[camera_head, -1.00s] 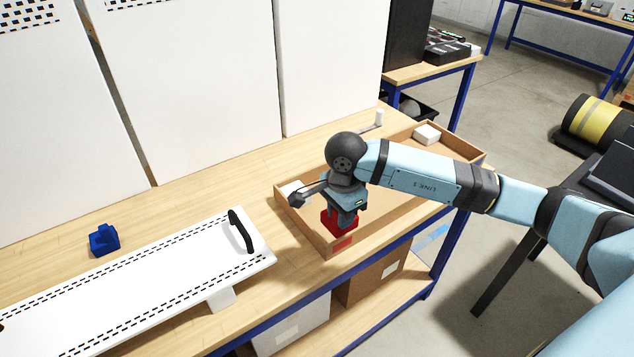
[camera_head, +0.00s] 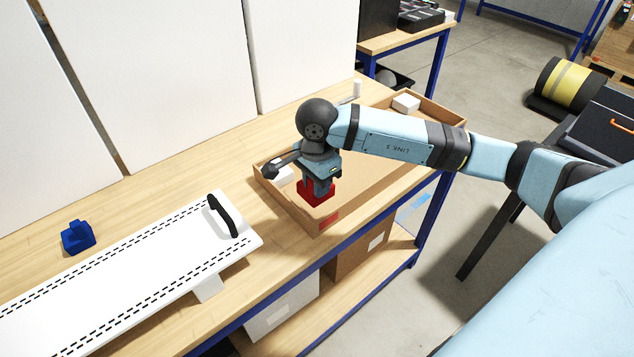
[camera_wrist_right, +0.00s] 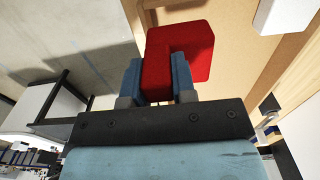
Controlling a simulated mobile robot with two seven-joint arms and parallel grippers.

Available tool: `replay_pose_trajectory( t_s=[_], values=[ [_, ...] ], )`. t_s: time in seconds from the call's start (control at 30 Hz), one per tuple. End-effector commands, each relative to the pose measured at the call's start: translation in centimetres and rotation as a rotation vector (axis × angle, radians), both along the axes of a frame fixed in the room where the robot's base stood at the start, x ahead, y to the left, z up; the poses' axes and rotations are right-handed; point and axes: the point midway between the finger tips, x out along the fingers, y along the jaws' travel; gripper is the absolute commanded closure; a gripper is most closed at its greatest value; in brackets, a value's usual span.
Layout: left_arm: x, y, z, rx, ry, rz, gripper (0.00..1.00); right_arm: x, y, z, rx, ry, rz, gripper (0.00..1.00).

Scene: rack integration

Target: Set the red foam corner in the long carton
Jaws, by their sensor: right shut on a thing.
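The red foam corner (camera_head: 313,196) is between the fingers of my right gripper (camera_head: 318,186), which is shut on it. It is at the near end of the long carton (camera_head: 388,184), over the inside near the front corner. Whether it touches the carton floor cannot be told. In the right wrist view the red foam corner (camera_wrist_right: 180,55) shows as an L-shaped block between the blue fingers (camera_wrist_right: 157,80), hiding part of the carton edge. White foam pieces sit in the carton's far end (camera_head: 406,103) and near left corner (camera_head: 282,172). My left gripper is not in view.
A white perforated panel with a black handle (camera_head: 224,216) lies on the wooden bench left of the carton. A blue block (camera_head: 77,237) stands behind it. Tall white panels (camera_head: 180,90) stand along the back. Boxes (camera_head: 357,257) are on the shelf below.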

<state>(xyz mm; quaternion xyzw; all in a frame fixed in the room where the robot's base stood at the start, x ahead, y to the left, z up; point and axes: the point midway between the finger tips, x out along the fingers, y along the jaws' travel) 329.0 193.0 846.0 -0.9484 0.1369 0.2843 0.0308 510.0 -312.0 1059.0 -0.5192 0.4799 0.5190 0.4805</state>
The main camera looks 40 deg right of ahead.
Motion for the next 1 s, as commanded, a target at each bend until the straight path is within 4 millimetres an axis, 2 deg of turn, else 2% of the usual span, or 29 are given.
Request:
replay_pose_trajectory(
  t_s=[0.1, 0.53, 0.7, 1.0],
  values=[
    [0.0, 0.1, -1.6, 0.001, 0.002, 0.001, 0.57, 0.0, 0.0, -1.7, 0.0, 0.0, 0.0, 0.98],
    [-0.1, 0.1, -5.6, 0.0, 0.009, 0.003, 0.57, 0.0, -0.1, -5.9, -0.001, 0.001, 0.0, 0.98],
    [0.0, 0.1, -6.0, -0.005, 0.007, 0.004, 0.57, 0.0, 0.0, -6.9, -0.001, 0.0, 0.0, 0.98],
    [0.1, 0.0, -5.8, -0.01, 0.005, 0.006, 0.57, 0.0, 0.0, -7.0, 0.0, 0.0, 0.0, 0.98]
  ],
)
